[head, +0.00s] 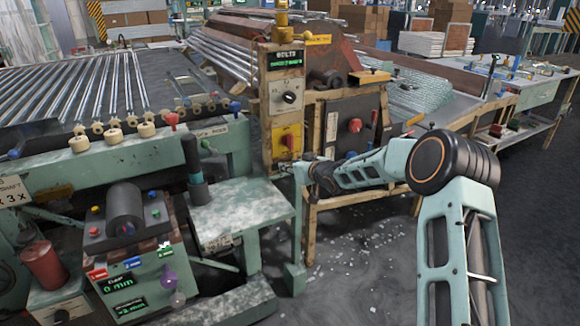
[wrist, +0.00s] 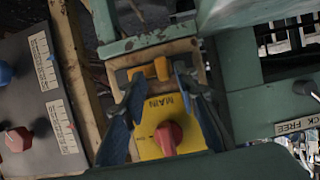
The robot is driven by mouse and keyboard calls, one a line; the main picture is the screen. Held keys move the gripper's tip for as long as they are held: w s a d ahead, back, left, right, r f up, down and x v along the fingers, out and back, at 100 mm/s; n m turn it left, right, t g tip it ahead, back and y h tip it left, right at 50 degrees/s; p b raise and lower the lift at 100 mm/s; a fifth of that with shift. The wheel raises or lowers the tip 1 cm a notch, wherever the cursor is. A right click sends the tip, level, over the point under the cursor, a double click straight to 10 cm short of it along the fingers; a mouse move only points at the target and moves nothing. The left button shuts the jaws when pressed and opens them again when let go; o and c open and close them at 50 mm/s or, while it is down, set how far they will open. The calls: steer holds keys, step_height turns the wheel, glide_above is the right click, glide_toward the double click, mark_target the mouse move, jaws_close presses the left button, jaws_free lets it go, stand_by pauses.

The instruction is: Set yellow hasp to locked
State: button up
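The yellow main-switch plate (wrist: 150,140), marked MAIN, shows in the wrist view with a red knob (wrist: 168,136) on it. In the head view the same yellow plate (head: 279,149) sits low on the wooden control post. A small yellow-orange piece (wrist: 161,69), which looks like the hasp, lies just beyond the plate in the wrist view, near my fingertips. My gripper (wrist: 159,78) has its two blue fingers apart, one each side of the plate and knob. I cannot tell whether a finger touches the hasp.
The wooden post (head: 263,110) carries a BOLTS display (head: 289,60) and a black dial (head: 289,97). A green bench (head: 240,210) stands in front. A dark panel with a red knob (head: 355,125) is to the right.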

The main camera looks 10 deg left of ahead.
steer(key=v, duration=1.2)
